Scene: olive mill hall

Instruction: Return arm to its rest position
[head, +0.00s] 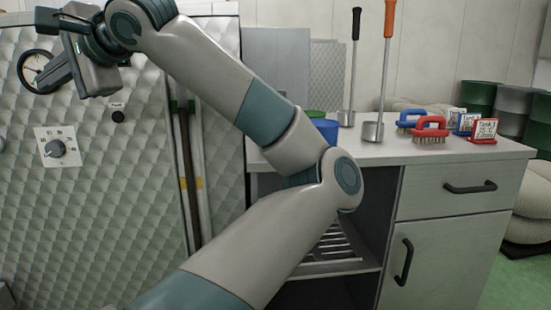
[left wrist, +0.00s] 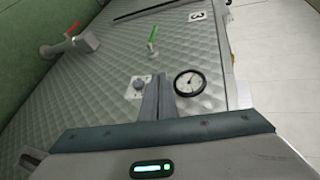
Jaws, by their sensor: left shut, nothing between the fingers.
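My left arm (head: 255,225) reaches up from the bottom of the head view, bends at the elbow and runs to the upper left. My left gripper (head: 50,80) is raised in front of the quilted metal panel (head: 110,185), beside the pressure gauge (head: 33,66) and overlapping it in the picture. In the left wrist view the gripper's fingers (left wrist: 157,97) are together with nothing between them. Whether the fingers touch the panel is unclear. My right gripper is out of view.
A grey counter (head: 420,150) with drawers stands right of the panel. On it are a blue brush (head: 410,118), a red brush (head: 431,127), small signs (head: 484,131) and two long-handled ladles (head: 373,130). Drums (head: 515,105) stand at the far right.

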